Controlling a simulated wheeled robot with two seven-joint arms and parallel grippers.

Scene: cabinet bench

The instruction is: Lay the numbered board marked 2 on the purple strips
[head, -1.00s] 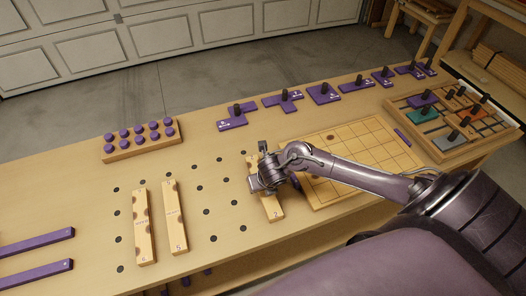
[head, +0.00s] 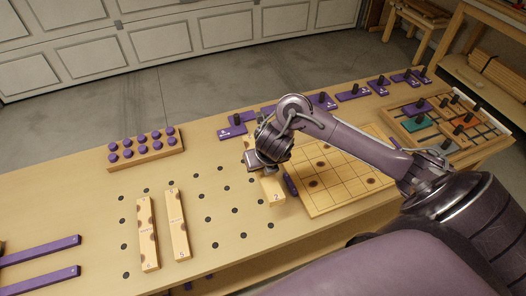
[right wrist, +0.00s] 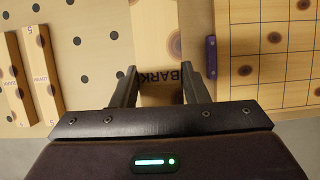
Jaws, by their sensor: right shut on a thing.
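The numbered board marked 2 (head: 275,193) is a light wooden plank right of the dotted part of the bench. My right gripper (head: 262,166) is shut on it and hides its middle. In the right wrist view the board (right wrist: 158,40), with the word BARK on it, lies between the two fingers (right wrist: 170,76). It seems a little above the bench top. Two purple strips, a rear one (head: 40,251) and a front one (head: 42,280), lie parallel at the far left of the bench, apart from the board.
Two more numbered boards, one left (head: 147,235) and one right (head: 178,225), lie between the strips and my right gripper. A rack of purple knobs (head: 142,150) stands behind them. A gridded board (head: 330,185) and a tray of coloured pieces (head: 440,120) are at right.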

